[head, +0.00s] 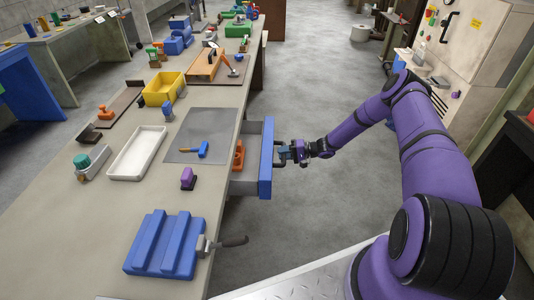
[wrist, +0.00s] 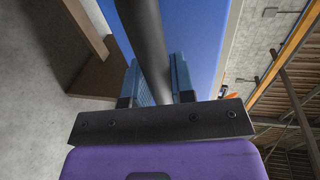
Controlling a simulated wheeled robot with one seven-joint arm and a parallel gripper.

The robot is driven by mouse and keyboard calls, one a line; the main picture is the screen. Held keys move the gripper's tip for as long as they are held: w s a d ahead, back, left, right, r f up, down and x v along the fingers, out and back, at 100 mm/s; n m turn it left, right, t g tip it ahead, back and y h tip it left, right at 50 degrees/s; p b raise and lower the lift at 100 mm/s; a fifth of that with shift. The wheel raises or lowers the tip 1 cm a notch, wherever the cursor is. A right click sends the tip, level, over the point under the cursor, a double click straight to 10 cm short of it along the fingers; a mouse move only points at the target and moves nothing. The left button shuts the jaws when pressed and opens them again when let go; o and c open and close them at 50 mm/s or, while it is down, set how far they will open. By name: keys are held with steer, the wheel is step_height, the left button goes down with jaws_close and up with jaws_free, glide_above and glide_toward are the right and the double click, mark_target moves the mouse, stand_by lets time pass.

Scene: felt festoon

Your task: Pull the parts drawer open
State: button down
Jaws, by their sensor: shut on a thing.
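The parts drawer (head: 266,160) has a blue front and grey sides, and it stands partly out from under the edge of the long workbench. An orange part (head: 238,155) lies inside it. My gripper (head: 283,153) is at the drawer front's outer face, shut on the dark drawer handle. In the wrist view, the dark bar of the handle (wrist: 147,45) runs between the two blue-padded fingers of my gripper (wrist: 160,82), with the blue drawer front (wrist: 200,35) just behind it.
The workbench (head: 95,225) holds a blue ribbed block (head: 165,244), a white tray (head: 137,153), a grey mat (head: 205,125) with a blue-headed hammer, and a yellow bin (head: 163,89). Open floor (head: 310,85) lies right of the bench.

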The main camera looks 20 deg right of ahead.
steer(key=f+v, duration=0.2)
steer(key=v, duration=0.8)
steer(key=shift+s+d, duration=0.2)
steer(key=shift+d, duration=0.05)
steer(key=shift+f, duration=0.1)
steer(key=c, duration=1)
jaws_free()
steer(key=shift+d, duration=0.1)
steer(key=v, duration=1)
steer(key=shift+s+d, duration=0.15)
steer(key=shift+d, duration=0.1)
